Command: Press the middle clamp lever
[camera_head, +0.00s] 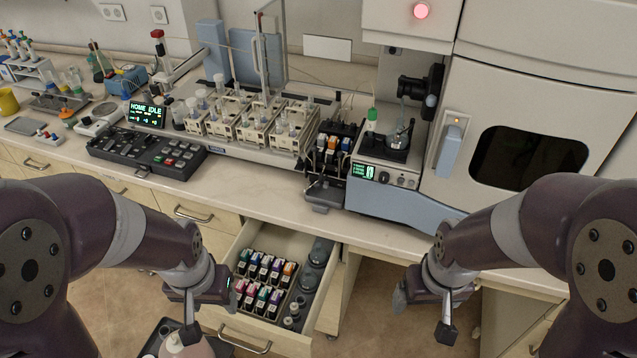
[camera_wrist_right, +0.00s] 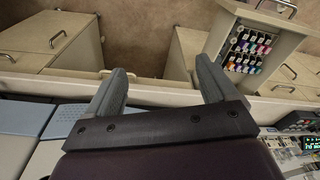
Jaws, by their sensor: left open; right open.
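A dark pump-like unit (camera_head: 333,150) with several narrow black clamps side by side stands on the bench, right of centre in the head view. The clamps carry small orange, white and blue parts. The middle clamp lever is too small to single out clearly. My left gripper (camera_head: 211,318) is open and empty, low in front of the bench beside the open drawer. My right gripper (camera_head: 423,316) is open and empty, in front of the bench and below the unit. Its two fingers also show spread apart in the right wrist view (camera_wrist_right: 160,84), with nothing between them.
An open drawer (camera_head: 262,338) with several coloured cartridges juts out between my grippers. A blue-white instrument (camera_head: 385,188) with a green display stands right of the clamp unit. A sampler with racks (camera_head: 242,120) stands to its left. The bench front strip (camera_head: 250,192) is clear.

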